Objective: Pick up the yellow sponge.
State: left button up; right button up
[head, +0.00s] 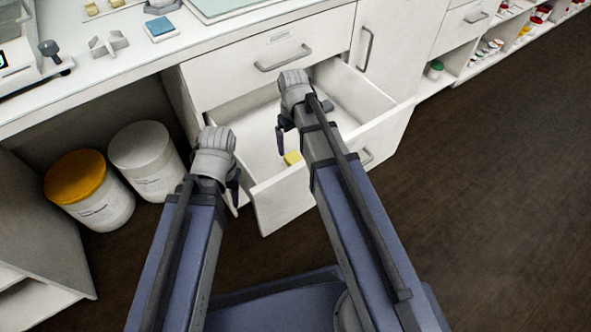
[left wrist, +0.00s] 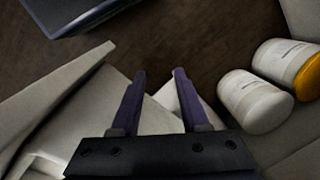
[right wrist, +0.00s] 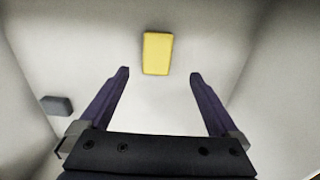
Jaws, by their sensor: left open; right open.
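The yellow sponge (head: 292,158) lies on the floor of the open white drawer (head: 262,133), near its front end in the head view. In the right wrist view the sponge (right wrist: 157,53) lies flat beyond my fingertips, between their lines. My right gripper (right wrist: 159,74) is open and empty, over the drawer and apart from the sponge; it also shows in the head view (head: 282,137). My left gripper (left wrist: 161,73) is open and empty at the drawer's left side wall; it also shows in the head view (head: 232,193). My right arm hides part of the drawer.
A grey block (right wrist: 56,105) shows at the left in the right wrist view. Two tubs, one with an orange lid (head: 74,176) and one white (head: 141,149), stand under the counter at left. A blue sponge-like block (head: 160,28) sits on the counter. The dark floor (head: 490,200) at right is clear.

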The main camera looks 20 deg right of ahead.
aim_at(295, 159)
jog(key=shift+d+f+b, duration=0.15)
jog(key=shift+f+b, duration=1.8)
jog(key=shift+f, duration=0.05)
jog(key=shift+d+f+b, duration=0.15)
jog(key=shift+f+b, duration=1.8)
jog(key=shift+f, duration=0.05)
jog(key=c, duration=1.5)
notch_tip(295, 159, up, 10)
jog(key=p, duration=1)
jog(key=shift+c, duration=0.2)
